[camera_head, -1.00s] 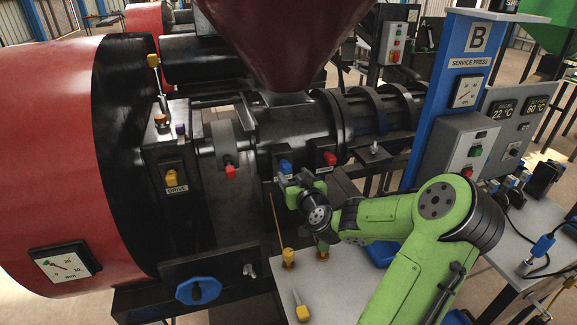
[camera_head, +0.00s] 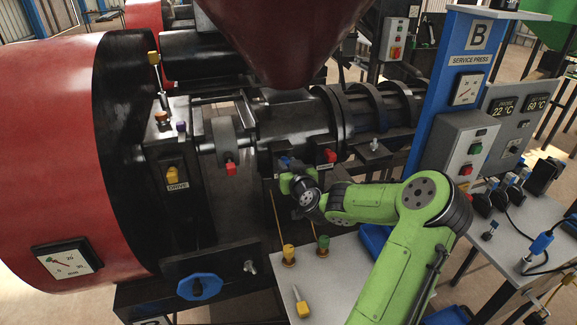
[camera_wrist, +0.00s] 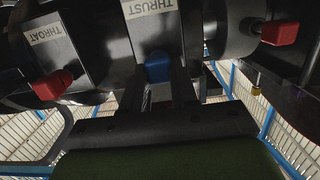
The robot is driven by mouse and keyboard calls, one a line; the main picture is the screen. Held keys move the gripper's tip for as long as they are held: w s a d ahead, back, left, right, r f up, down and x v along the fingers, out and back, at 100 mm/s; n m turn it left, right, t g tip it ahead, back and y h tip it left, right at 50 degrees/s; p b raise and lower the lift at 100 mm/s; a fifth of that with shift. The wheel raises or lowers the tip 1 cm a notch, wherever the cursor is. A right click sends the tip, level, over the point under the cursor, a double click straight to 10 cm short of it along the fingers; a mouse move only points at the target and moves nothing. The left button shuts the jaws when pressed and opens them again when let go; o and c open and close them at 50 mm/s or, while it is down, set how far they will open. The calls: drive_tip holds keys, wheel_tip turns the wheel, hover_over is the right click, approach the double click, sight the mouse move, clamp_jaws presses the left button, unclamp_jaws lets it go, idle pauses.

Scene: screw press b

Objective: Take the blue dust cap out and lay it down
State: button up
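The blue dust cap (camera_wrist: 158,68) sits at the block labelled THRUST in the wrist view, at the lower edge of the label plate. In the head view the blue cap (camera_head: 285,160) shows partly behind my gripper (camera_head: 288,174). In the wrist view my gripper (camera_wrist: 160,88) reaches up to the cap with one dark finger on each side of it. The cap lies between the fingertips. Whether the fingers press on it or leave a small gap is not clear.
A red cap (camera_head: 330,156) is close on the right, by the THROAT label (camera_wrist: 46,29). Another red piece (camera_head: 231,168) hangs to the left. A pale table (camera_head: 335,272) below carries a yellow-handled tool (camera_head: 302,306) and yellow and green knobbed pieces, with bare surface between.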

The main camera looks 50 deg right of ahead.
clamp_jaws()
drive_tip(key=shift+s, duration=0.1)
drive_tip(key=shift+f+b+v, duration=0.2)
drive_tip(key=shift+b+v, duration=0.7)
drive_tip(key=shift+v, duration=0.55)
drive_tip(key=shift+s+a+b, duration=0.4)
drive_tip(key=shift+s, duration=0.2)
